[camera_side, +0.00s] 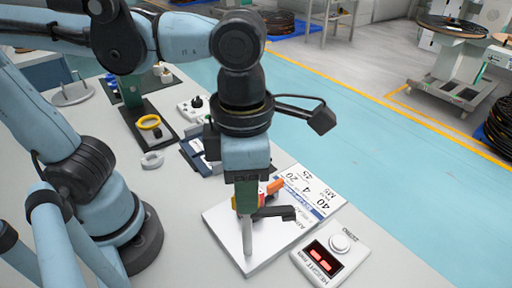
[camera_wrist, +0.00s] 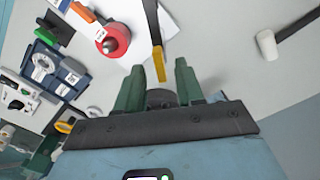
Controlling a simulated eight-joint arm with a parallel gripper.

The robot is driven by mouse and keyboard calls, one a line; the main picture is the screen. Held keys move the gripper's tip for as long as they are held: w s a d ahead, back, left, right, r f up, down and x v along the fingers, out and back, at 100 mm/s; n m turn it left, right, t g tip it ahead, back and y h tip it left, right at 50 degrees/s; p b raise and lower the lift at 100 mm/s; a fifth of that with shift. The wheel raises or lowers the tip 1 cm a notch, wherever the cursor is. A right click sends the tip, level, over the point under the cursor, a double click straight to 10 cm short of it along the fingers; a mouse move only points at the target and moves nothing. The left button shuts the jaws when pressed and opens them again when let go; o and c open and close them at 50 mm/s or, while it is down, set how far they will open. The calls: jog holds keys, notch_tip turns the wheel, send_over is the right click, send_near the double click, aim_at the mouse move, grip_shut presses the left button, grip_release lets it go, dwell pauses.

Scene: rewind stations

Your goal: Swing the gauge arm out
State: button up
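My gripper (camera_side: 245,197) points down over a white plate (camera_side: 225,222) in the side view. In the wrist view its two green fingers (camera_wrist: 158,84) stand apart with a gap between them. A black bar with a yellow end (camera_wrist: 158,62), which looks like the gauge arm, reaches from the top toward that gap. I cannot tell whether the fingers touch it. A red round part with a metal knob (camera_wrist: 111,40) is left of the bar. In the side view a dark bar (camera_side: 275,213) and a grey post (camera_side: 247,240) show by my fingers, which partly hide the fixture.
A height display box (camera_side: 330,255) with red digits stands right of the plate. A printed card (camera_side: 310,190) lies behind. A blue tray (camera_side: 197,153), a white ring (camera_side: 152,160) and a yellow ring (camera_side: 149,122) are farther left. The front left bench is partly clear.

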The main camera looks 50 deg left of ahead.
notch_tip(320, 180, up, 11)
dwell(0.5)
jog(key=shift+w+a+f+n, duration=0.1)
jog(key=shift+f+n, duration=0.05)
jog(key=shift+n, duration=0.15)
jog(key=c, duration=0.4)
jog(key=shift+w+a+f+n, duration=0.15)
jog(key=shift+f+n, duration=0.05)
jog(key=shift+n, duration=0.4)
jog(key=shift+c, duration=1.1)
jog(key=w+a+f+n+h, duration=0.1)
jog(key=n, duration=0.4)
jog(key=w+a+f+n+h, duration=0.1)
jog(key=n, duration=0.4)
jog(key=w+a+f+n+g+h, duration=0.1)
jog(key=a+f+n, duration=0.1)
jog(key=n, duration=0.3)
jog(key=shift+w, duration=0.1)
grip_shut()
jog(key=w+a+f+n+t+h, duration=0.1)
jog(key=a+n+h, duration=0.15)
jog(key=n, duration=0.65)
jog(key=w+a+f+n+t+h, duration=0.1)
jog(key=w+a+f+n+h, duration=0.15)
jog(key=n, duration=0.65)
jog(key=s+d+f, duration=0.2)
jog(key=d+f, duration=0.5)
jog(key=d, duration=0.1)
jog(key=shift+d+y, duration=0.3)
jog(key=shift+d, duration=0.1)
